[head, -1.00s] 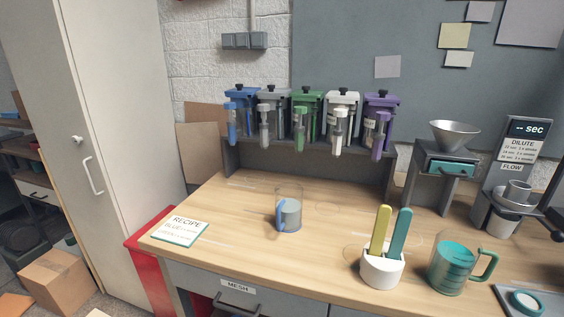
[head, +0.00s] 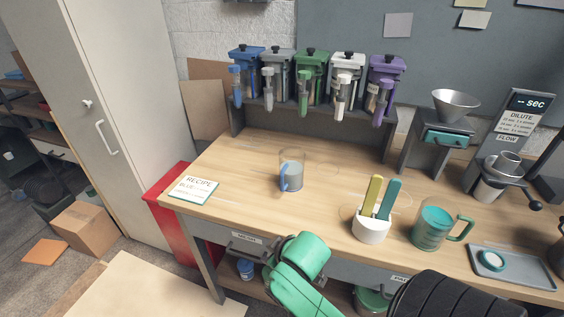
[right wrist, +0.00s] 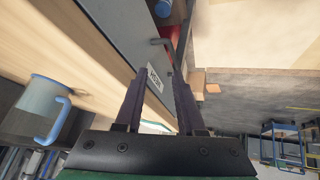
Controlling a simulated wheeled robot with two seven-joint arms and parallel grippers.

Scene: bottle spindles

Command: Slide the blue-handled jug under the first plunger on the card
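The clear jug with the blue handle (head: 292,172) stands upright on the wooden bench, its handle toward the front left. It also shows at the left of the right wrist view (right wrist: 42,108). The recipe card (head: 193,189) lies at the bench's left end; its first line reads BLUE, the lower line is faint. The blue plunger dispenser (head: 240,75) is leftmost on the rack, behind and left of the jug. My right gripper (right wrist: 153,90) is open and empty, by the bench front near the drawer label, apart from the jug. My left gripper is out of view.
Grey, green, white and purple dispensers (head: 384,85) share the rack (head: 316,120). A white holder (head: 370,229) with yellow and teal handles and a teal jug (head: 432,226) stand to the right. The bench between jug and rack is clear.

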